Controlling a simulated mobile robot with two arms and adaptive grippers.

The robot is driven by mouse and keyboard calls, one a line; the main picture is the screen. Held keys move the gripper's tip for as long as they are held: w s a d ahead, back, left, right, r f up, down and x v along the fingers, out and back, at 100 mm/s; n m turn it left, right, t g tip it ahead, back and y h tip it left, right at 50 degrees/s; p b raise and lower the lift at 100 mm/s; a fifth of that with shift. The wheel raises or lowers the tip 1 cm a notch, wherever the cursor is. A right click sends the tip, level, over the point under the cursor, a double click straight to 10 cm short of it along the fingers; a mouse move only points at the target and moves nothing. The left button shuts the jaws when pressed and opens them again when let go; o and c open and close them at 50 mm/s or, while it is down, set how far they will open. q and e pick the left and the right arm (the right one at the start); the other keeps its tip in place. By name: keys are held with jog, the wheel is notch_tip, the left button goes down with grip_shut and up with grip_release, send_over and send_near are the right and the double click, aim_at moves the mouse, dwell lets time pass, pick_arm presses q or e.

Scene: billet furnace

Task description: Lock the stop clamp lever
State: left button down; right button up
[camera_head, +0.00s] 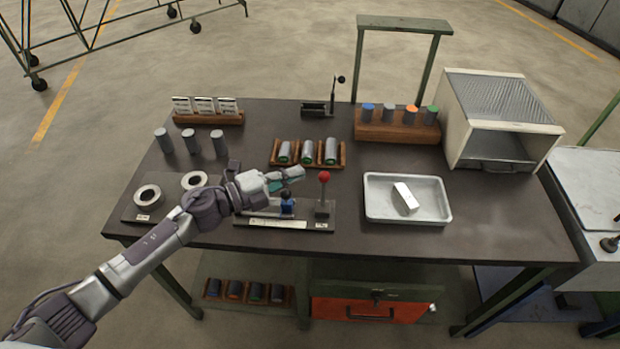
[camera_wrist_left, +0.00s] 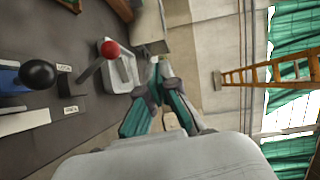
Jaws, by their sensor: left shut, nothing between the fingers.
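A lever with a red ball (camera_head: 323,177) stands nearly upright at the right end of a flat fixture (camera_head: 256,223) near the table's front edge. A blue block (camera_head: 287,204) sits on the fixture left of it. In the left wrist view the red ball (camera_wrist_left: 109,49) tops a slanting grey stem, and a black ball (camera_wrist_left: 38,73) shows beside the blue part. My left gripper (camera_head: 299,175) is shut and empty, just left of the red ball and above the fixture; its fingers (camera_wrist_left: 158,75) also show in the wrist view. My right gripper is out of view.
A white tray (camera_head: 377,209) with a pale block (camera_head: 405,197) stands right of the lever. A wooden rack (camera_head: 271,155) of cylinders lies behind my gripper. A grey box (camera_head: 451,120) stands at the back right. Rings (camera_head: 147,198) lie at the left.

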pick_arm(q)
jog(key=a, duration=0.1)
jog(key=s+a+r, duration=0.1)
jog(key=a, duration=0.1)
jog(key=a+r+b, duration=0.1)
jog(key=shift+s+a, duration=0.15)
jog(key=shift+a, duration=0.1)
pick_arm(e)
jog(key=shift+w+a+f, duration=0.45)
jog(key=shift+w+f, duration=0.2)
